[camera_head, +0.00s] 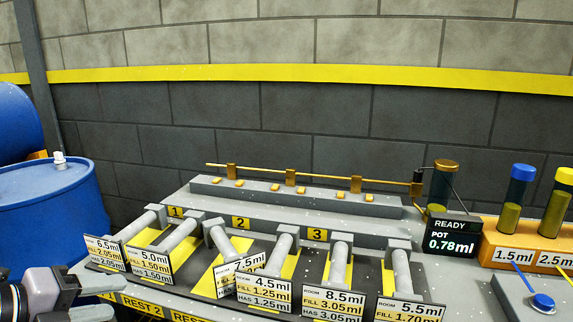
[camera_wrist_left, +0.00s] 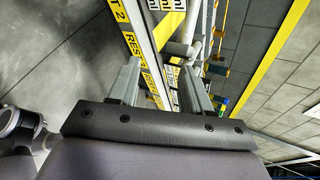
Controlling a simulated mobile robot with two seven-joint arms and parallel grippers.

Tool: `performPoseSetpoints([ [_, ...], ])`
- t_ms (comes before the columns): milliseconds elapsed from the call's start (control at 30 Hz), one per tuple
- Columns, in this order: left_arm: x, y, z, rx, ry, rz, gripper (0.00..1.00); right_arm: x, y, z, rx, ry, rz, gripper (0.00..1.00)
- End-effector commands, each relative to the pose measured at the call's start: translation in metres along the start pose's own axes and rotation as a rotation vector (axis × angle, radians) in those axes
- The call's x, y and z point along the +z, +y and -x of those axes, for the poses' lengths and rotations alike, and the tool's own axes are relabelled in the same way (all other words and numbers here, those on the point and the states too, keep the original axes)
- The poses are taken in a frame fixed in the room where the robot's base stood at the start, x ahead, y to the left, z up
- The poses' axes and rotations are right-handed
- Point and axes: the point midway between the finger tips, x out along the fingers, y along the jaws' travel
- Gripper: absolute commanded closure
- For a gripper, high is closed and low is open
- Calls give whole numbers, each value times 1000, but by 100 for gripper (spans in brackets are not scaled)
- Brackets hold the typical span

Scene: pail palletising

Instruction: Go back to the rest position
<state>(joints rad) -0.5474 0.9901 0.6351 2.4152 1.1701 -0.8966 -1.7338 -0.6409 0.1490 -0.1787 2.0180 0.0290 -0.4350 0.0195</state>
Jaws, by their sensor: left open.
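My left gripper (camera_head: 92,284) is at the lower left of the head view, by the front edge of the grey bench (camera_head: 150,296) near the yellow REST 2 label (camera_head: 142,306). In the left wrist view its two grey fingers (camera_wrist_left: 158,85) stand apart with nothing held between them. Yellow rest labels and a white tube-like part show beyond the fingertips. My right gripper is in neither view.
Behind is a grey rail block (camera_head: 290,196). A READY display (camera_head: 451,236) and an orange rack (camera_head: 532,240) stand right.

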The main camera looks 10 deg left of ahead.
Motion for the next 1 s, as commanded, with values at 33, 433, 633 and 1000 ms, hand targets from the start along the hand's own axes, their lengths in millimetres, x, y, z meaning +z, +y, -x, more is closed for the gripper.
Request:
performPoseSetpoints([
  [33,8,14,-5,9,-33,148,52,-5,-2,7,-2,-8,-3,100],
  [433,-26,133,-49,12,-232,1094,52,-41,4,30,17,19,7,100],
  [633,-102,167,-71,-1,-263,1509,52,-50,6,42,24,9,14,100],
  [1000,-203,164,-92,-17,-218,1895,38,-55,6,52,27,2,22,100],
])
